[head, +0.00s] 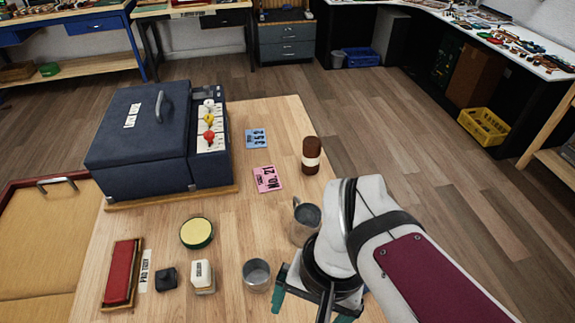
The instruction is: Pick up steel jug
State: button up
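The steel jug (301,224) stands upright on the wooden table, with its dark opening facing up and its handle at the upper left. My arm hides part of its right side. My gripper (311,304) is below the jug in the picture, to the right of a grey metal cup (257,274). Its two teal-tipped fingers are spread apart and I see nothing between them. The gripper's body hides part of the table, and I cannot tell its height above it.
A dark blue case (140,150) stands at the table's back left. A brown bottle (311,157), pink card (267,178) and blue card (256,138) are behind the jug. A yellow-topped round tin (196,233), white block (202,275), black block (166,279) and red case (121,272) are left.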

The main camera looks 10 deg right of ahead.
jog(key=w+d+r+m, duration=0.2)
jog(key=w+m, duration=0.2)
jog(key=w, duration=1)
jog(key=m+h, duration=0.1)
jog(key=m, duration=0.5)
send_over(296, 210)
jog(key=w, duration=0.1)
notch_tip(296, 210, down, 6)
jog(key=w+f, duration=0.1)
jog(key=w+d+f+m, duration=0.1)
jog(key=shift+w+f+h, duration=0.2)
jog(key=shift+w+h, duration=0.1)
jog(key=shift+w, duration=0.1)
notch_tip(296, 210, down, 15)
jog(key=shift+r, duration=0.1)
grip_shut()
